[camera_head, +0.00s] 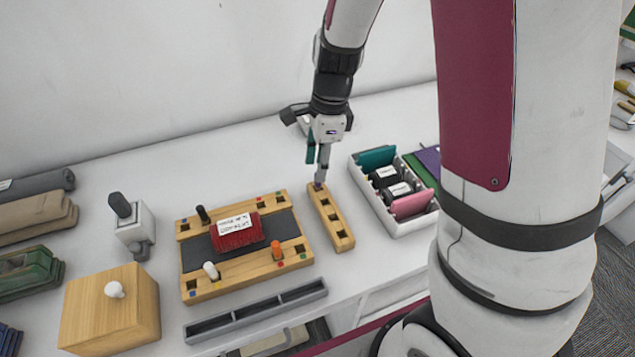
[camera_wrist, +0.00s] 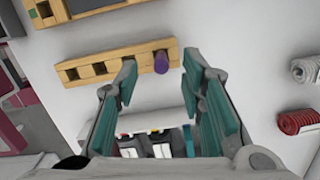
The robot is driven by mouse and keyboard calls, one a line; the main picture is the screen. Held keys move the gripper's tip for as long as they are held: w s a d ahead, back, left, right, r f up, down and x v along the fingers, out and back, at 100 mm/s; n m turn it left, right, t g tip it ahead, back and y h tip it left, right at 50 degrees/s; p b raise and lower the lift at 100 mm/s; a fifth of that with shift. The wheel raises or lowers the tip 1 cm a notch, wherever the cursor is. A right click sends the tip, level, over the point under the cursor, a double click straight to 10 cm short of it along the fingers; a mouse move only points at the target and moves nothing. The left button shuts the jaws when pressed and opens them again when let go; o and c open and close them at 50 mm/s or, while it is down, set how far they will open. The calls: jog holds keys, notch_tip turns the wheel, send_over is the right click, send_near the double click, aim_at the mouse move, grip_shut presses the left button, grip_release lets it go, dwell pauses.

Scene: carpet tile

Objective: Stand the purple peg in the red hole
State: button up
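The purple peg (camera_head: 318,187) stands in the far end of a narrow wooden rack (camera_head: 341,236). In the wrist view the peg (camera_wrist: 161,63) shows at the rack's right end. My gripper (camera_head: 318,180) is above that end, pointing down. In the wrist view my gripper (camera_wrist: 160,75) is open, its teal-padded fingers apart, with the peg beyond and between the tips. The wooden board (camera_head: 240,266) left of the rack has small coloured marks by its holes. A red mark shows near the orange peg (camera_head: 276,248); which hole it belongs to is hard to tell.
The board also carries a black peg (camera_head: 203,214), a white peg (camera_head: 210,270) and a labelled red block (camera_head: 238,232). A white bin (camera_head: 397,226) stands right of the rack. A grey trough (camera_head: 256,311) lies in front of the board. A wooden box (camera_head: 110,310) stands left.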

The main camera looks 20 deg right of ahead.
aim_at(318, 184)
jog(key=shift+w+f, duration=0.1)
jog(key=shift+f, duration=2.55)
jog(key=c, duration=0.8)
